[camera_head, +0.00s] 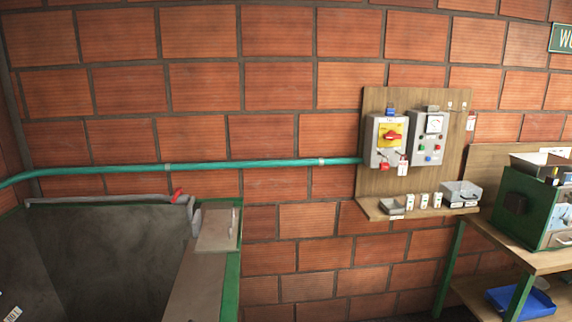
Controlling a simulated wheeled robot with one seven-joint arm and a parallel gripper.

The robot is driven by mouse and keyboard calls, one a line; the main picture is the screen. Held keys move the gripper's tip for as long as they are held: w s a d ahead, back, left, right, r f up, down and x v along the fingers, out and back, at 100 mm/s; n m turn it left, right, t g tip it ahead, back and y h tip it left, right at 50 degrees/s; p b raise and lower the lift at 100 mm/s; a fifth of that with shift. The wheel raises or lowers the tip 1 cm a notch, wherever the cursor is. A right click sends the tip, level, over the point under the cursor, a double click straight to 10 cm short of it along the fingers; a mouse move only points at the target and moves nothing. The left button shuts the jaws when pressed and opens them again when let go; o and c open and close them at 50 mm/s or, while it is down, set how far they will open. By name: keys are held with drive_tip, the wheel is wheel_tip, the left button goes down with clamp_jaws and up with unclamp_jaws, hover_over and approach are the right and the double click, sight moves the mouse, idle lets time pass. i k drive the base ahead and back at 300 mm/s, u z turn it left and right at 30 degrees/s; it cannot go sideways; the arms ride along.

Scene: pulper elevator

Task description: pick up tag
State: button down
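Several small white tags show around the wooden control board. A white tag (402,166) with a red mark hangs below the grey switch box, beside a red padlock-like piece (384,167). Another white and red tag (471,122) hangs at the board's right edge. Three small white tags or cards stand on the shelf below: a left one (410,201), a middle one (424,201) and a right one (437,200). Which one the task means, I cannot tell. My gripper is not in view.
The wooden board (455,150) carries a red-and-yellow switch (391,135) and a button box (431,150). A grey tray (391,207) and grey bin (461,194) sit on its shelf. A grey tank (100,235) stands left, a green machine (522,207) on a bench right.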

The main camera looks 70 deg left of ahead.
sight(402, 166)
drive_tip(key=u, duration=1.15)
drive_tip(key=i, duration=3.75)
drive_tip(key=u, duration=4.2)
